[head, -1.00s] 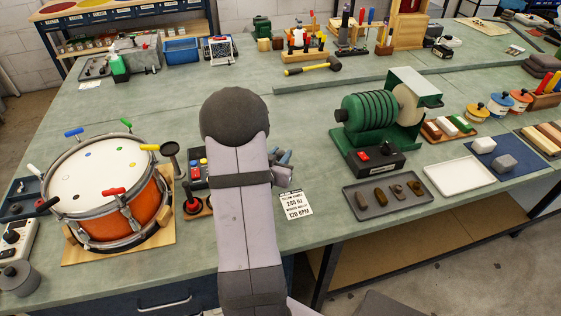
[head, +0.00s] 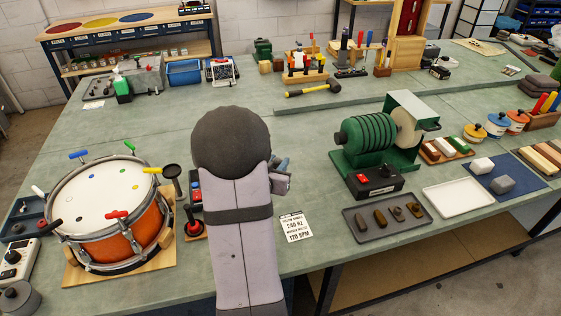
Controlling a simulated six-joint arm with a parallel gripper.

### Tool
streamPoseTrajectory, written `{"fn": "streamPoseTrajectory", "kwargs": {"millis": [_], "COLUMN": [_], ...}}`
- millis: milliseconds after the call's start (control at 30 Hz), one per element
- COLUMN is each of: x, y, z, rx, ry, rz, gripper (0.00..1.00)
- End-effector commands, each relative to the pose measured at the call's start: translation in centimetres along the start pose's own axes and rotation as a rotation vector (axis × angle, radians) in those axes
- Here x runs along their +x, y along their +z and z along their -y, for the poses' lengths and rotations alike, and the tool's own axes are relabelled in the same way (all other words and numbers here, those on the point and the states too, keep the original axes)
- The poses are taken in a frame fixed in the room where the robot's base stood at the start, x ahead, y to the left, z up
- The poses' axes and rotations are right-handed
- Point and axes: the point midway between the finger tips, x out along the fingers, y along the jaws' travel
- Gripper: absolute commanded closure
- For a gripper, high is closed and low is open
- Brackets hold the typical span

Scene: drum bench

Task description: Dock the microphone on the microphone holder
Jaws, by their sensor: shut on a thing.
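My gripper (head: 282,178) is mostly hidden behind my own grey arm; only a small grey-blue part shows right of the dark round joint, above the bench. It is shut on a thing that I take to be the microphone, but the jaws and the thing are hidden. A dark round cup on a short stem (head: 171,172) stands right of the drum, by its wooden base. It may be the microphone holder; I cannot tell for sure.
An orange drum (head: 134,238) with coloured clamps stands at the left. A black-and-red knob (head: 192,221) sits beside my arm. A white card (head: 296,228), a grey tray (head: 360,236) and a green motor unit (head: 370,152) lie right. The bench is clear behind my arm.

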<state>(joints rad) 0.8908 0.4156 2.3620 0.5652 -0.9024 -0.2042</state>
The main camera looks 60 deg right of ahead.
Motion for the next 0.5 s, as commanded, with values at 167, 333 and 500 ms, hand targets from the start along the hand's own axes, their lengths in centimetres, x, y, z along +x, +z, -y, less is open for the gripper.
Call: {"fn": "streamPoseTrajectory", "kwargs": {"millis": [167,333,500], "x": [-1.1,-1.1,-0.9], "y": [-0.7,-2.5,-4.2], "z": [1.2,4.3,10.0], "rx": [-0.013,-0.038,-0.106], "ry": [-0.027,-0.104,-0.293], "rz": [0.005,-0.001,-0.001], "gripper": [0.98,0.98,0.98]}}
